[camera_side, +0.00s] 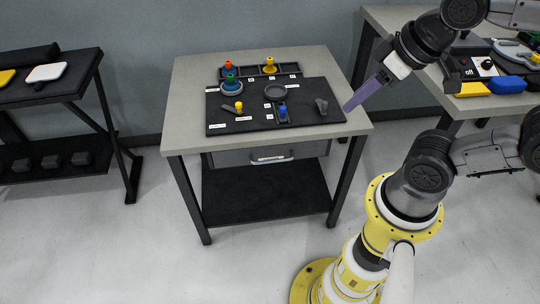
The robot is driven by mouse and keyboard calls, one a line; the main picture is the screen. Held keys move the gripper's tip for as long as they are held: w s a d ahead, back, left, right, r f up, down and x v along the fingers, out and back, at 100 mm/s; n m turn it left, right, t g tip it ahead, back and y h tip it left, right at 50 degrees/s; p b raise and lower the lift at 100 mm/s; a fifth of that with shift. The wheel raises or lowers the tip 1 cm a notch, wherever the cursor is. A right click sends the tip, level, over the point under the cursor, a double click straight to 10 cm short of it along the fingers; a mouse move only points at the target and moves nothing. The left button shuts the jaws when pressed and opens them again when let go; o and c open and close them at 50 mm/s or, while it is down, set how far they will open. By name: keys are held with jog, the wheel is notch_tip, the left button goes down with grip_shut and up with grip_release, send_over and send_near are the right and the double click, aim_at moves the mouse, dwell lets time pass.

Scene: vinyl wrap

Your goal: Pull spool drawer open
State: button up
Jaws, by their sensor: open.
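The spool drawer (230,158) is a grey drawer under the front edge of the middle table. Its front carries a pale handle (286,159) and a small white label. The drawer looks shut; a small gap is too fine to tell. My gripper (350,105) has long purple fingers that point down and left. It is open, with nothing visible between the fingers. It is near the right edge of the tabletop, up and to the right of the handle and apart from it.
The middle table's top (180,125) holds a black mat (225,110) with several coloured knobs and small parts. A black lower shelf (265,195) lies below the drawer. Side tables stand at left (85,62) and right (390,22). Floor before the drawer is clear.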

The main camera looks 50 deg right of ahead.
jog(key=w+d+r+n+g+h, duration=0.2)
jog(key=d+r+n, duration=0.2)
jog(key=n, duration=0.5)
jog(key=w+d+n+g+h, duration=0.2)
jog(key=w+n+g+h, duration=0.15)
jog(key=w+n, duration=0.8)
jog(key=w+a+f+n+g+h, duration=0.1)
jog(key=w+a+f+n+h, duration=0.25)
jog(key=w+f, duration=0.4)
jog(key=w+a+f+n+g+h, duration=0.1)
jog(key=w+a+f+n+h, duration=0.1)
jog(key=w+f+n, duration=0.45)
jog(key=n+t+h, duration=0.2)
jog(key=n+h, duration=0.3)
jog(key=n, duration=0.2)
send_near(275, 160)
jog(key=d, duration=0.3)
jog(key=d+f, duration=0.1)
jog(key=d, duration=0.2)
jog(key=d+f, duration=0.1)
jog(key=d, duration=0.2)
jog(key=shift+w+d+f, duration=0.1)
jog(key=shift+w+d, duration=0.05)
jog(key=shift+d, duration=0.25)
jog(key=shift+c, duration=0.2)
